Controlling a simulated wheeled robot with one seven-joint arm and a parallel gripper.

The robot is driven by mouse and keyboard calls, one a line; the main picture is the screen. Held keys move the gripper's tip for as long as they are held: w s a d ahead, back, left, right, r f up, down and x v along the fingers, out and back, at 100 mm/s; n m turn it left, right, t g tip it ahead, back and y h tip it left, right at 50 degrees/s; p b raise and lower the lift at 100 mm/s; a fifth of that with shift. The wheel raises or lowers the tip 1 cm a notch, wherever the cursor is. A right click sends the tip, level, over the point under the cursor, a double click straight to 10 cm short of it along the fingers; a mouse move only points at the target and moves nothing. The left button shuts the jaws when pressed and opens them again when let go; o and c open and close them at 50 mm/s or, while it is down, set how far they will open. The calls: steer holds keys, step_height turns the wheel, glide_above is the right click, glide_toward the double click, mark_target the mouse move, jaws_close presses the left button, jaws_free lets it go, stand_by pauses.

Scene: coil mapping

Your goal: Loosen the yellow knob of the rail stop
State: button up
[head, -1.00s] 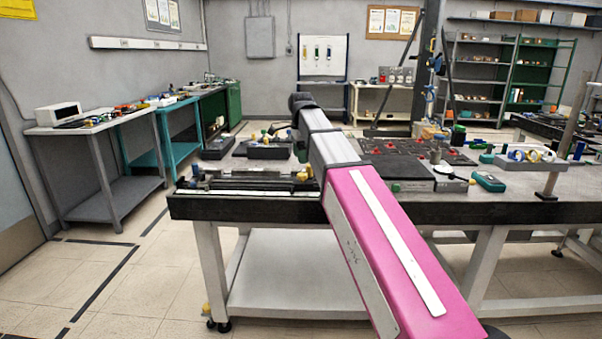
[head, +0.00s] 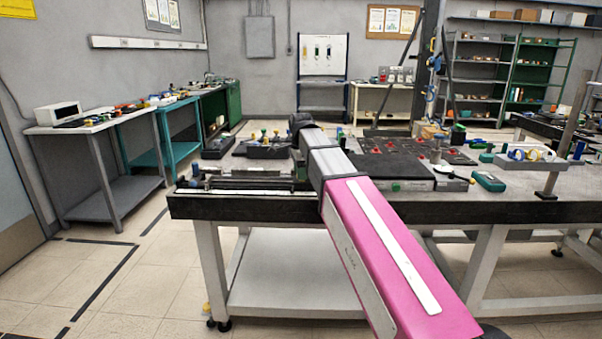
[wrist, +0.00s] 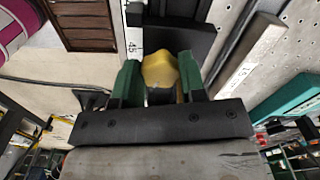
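The yellow knob (wrist: 160,72) shows in the wrist view, between the two green fingers of my gripper (wrist: 160,80). The knob nearly fills the space between them, and I cannot tell whether both fingers press on it. A dark block of the rail stop (wrist: 172,38) lies beyond the knob, beside a white scale strip marked 45. In the head view my arm hides the knob and my gripper. The dark rail (head: 255,187) lies along the bench's front left part, left of my arm.
The bench (head: 520,205) also carries a dark board with red parts (head: 415,150), a round-topped post (head: 452,168) and a teal device (head: 488,181), all right of my arm. A grey bar (wrist: 250,60) runs close to the right finger in the wrist view.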

steer(key=shift+n, duration=0.3)
steer(key=shift+c, duration=0.3)
steer(key=n, duration=0.2)
steer(key=shift+n, duration=0.3)
steer(key=n, duration=0.4)
steer(key=shift+s+d, duration=0.1)
steer(key=shift+s, duration=0.05)
steer(key=n, duration=0.5)
steer(key=shift+d, duration=0.1)
steer(key=shift+n, duration=1.8)
steer(key=o, duration=0.9)
